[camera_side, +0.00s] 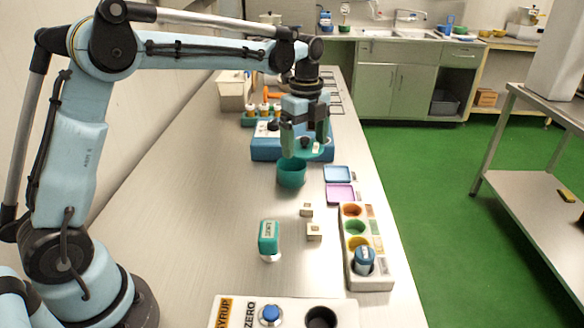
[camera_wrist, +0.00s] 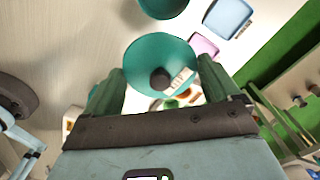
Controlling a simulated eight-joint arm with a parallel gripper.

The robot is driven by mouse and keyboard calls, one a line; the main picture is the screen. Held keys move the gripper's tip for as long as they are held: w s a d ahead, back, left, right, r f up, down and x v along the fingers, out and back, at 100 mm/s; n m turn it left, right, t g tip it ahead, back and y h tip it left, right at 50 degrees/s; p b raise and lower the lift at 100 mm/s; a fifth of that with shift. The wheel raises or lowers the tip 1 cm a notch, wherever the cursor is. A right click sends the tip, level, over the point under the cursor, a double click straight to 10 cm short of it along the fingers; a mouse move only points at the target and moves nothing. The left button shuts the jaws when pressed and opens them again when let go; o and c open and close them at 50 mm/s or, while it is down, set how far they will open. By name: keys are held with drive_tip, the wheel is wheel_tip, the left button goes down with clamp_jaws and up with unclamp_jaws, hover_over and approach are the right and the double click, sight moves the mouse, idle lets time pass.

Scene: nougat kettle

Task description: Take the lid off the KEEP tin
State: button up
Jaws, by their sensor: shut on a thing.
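A round teal lid (camera_side: 311,153) with a dark knob is held in my gripper (camera_side: 304,140). The lid also shows in the wrist view (camera_wrist: 150,52), between my two green fingers, with a small pale label too blurred to read. A teal tin (camera_side: 291,174) stands upright on the bench in the side view, just below and left of the lid. The lid is off the tin and apart from it. Part of the tin shows at the top of the wrist view (camera_wrist: 162,6). I cannot read the word KEEP on it.
A blue tray (camera_side: 338,174) and a pink tray (camera_side: 340,191) lie right of the tin. A rack of coloured cups (camera_side: 369,283), a green stamp (camera_side: 269,239) and two small blocks (camera_side: 314,231) stand nearer. A blue-based machine (camera_side: 262,150) stands behind. The bench's left part is clear.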

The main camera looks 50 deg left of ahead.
drive_tip(key=d, duration=0.1)
drive_tip(key=s+d+r, duration=0.1)
drive_tip(key=d+r, duration=0.1)
drive_tip(key=shift+s+d+r, duration=0.15)
drive_tip(key=shift+d+r, duration=0.1)
drive_tip(key=shift+d, duration=0.1)
drive_tip(key=shift+d+r, duration=0.15)
drive_tip(key=shift+r, duration=1.35)
drive_tip(key=s+d+f+n, duration=0.1)
drive_tip(key=s+d+f, duration=0.3)
drive_tip(key=s+f, duration=0.55)
hover_over(272, 208)
wheel_tip(272, 208, down, 5)
drive_tip(key=shift+d+r, duration=0.1)
drive_tip(key=shift+f, duration=2.1)
